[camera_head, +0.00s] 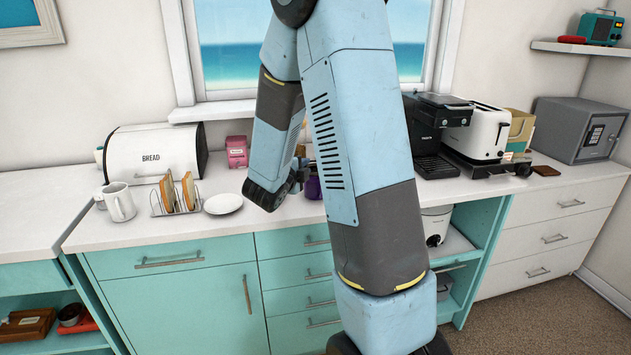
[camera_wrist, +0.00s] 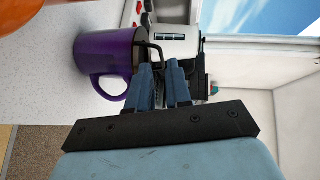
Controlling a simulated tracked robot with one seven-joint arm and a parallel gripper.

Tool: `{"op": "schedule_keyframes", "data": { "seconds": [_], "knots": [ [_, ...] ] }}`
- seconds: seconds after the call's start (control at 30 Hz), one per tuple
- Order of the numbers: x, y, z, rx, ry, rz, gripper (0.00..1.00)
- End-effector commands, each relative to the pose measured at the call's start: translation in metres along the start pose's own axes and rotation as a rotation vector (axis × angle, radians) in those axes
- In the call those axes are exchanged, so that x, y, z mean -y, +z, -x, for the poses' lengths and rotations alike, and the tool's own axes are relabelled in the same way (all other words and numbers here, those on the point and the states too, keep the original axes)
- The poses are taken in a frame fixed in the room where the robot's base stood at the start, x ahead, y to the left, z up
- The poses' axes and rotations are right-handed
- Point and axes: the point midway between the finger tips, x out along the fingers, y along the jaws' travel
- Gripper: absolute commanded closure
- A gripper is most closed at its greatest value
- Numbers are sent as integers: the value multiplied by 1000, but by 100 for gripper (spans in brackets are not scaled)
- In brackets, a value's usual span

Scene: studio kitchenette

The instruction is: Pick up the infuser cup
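A purple mug (camera_wrist: 103,52) lies sideways in the wrist picture, with its handle (camera_wrist: 107,88) toward my gripper's side. A thin dark bent piece (camera_wrist: 153,47) shows at its mouth; I cannot tell whether it belongs to the mug. My gripper (camera_wrist: 162,72) has its two blue fingers apart, with a narrow gap between them. The fingertips are close beside the mug's mouth, near the dark piece; contact is unclear. In the head view, a bit of purple (camera_head: 313,187) shows on the counter behind my arm, which hides most of it.
An orange object (camera_wrist: 35,14) is at the wrist view's upper left. In the head view, a white plate (camera_head: 223,204), toast rack (camera_head: 175,205) and white mug (camera_head: 119,203) stand left. A black coffee machine (camera_head: 430,135) and white toaster (camera_head: 480,132) stand right.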

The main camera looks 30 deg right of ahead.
Motion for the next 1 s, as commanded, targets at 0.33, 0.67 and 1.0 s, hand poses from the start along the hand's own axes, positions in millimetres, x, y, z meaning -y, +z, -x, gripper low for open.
{"op": "schedule_keyframes", "data": {
  "seconds": [0.33,0.67,1.0],
  "knots": [
    [0,-1,-21,-2,1,-2,81],
    [-1,-1,-64,-4,2,-2,81],
    [0,-1,-70,-2,1,-1,85]
  ]
}}
